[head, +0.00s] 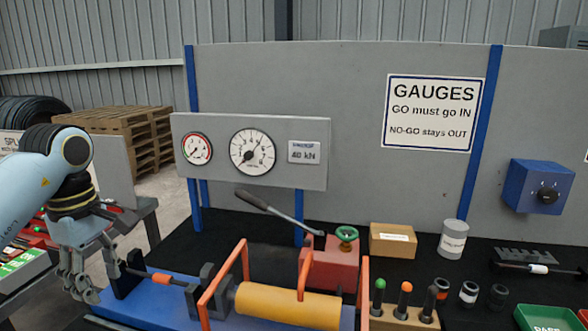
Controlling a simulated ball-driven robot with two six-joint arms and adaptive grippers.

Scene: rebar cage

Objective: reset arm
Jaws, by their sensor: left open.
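My left gripper (97,282) hangs at the lower left with its fingers pointing down. It is open, and no object shows between its fingers. It is at the left end of the blue bench rig (118,302), close to a black end plate (128,276). I cannot tell whether the fingers touch the rig. My right gripper is out of view.
Right of the rod are orange guard bars (222,285) and a yellow cylinder (290,304). A red pump (329,262) with a long lever stands behind. A gauge panel (280,173) rises above. Small plug gauges (404,296) and a green tray (548,319) are at right.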

